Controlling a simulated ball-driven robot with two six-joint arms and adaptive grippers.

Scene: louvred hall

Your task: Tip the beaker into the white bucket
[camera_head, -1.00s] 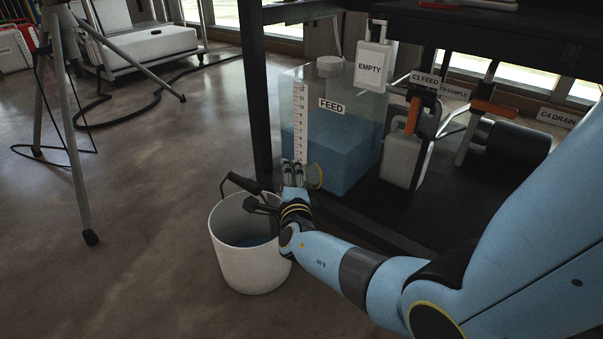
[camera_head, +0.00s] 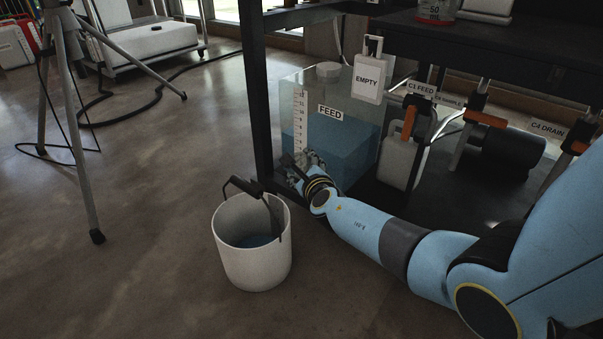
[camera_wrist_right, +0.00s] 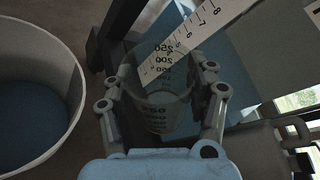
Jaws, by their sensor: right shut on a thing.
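The white bucket (camera_head: 250,270) stands upright on the floor, with blue liquid inside and its dark handle raised; it also fills the left of the right wrist view (camera_wrist_right: 68,120). My right gripper (camera_head: 301,164) is to the right of and beyond the bucket, in front of the feed tank. In the right wrist view its two fingers (camera_wrist_right: 163,98) are shut on the clear beaker (camera_wrist_right: 160,112), which has dark graduation marks. The beaker is beside the bucket's rim, not over it. In the head view the gripper mostly hides it. I cannot tell what it contains. My left gripper is out of view.
The FEED tank (camera_head: 351,140), holding blue liquid and carrying a white scale strip (camera_head: 299,120), stands close behind my right gripper. A black frame post (camera_head: 255,100) rises beside it. A tripod (camera_head: 78,140) stands left. The floor between tripod and bucket is clear.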

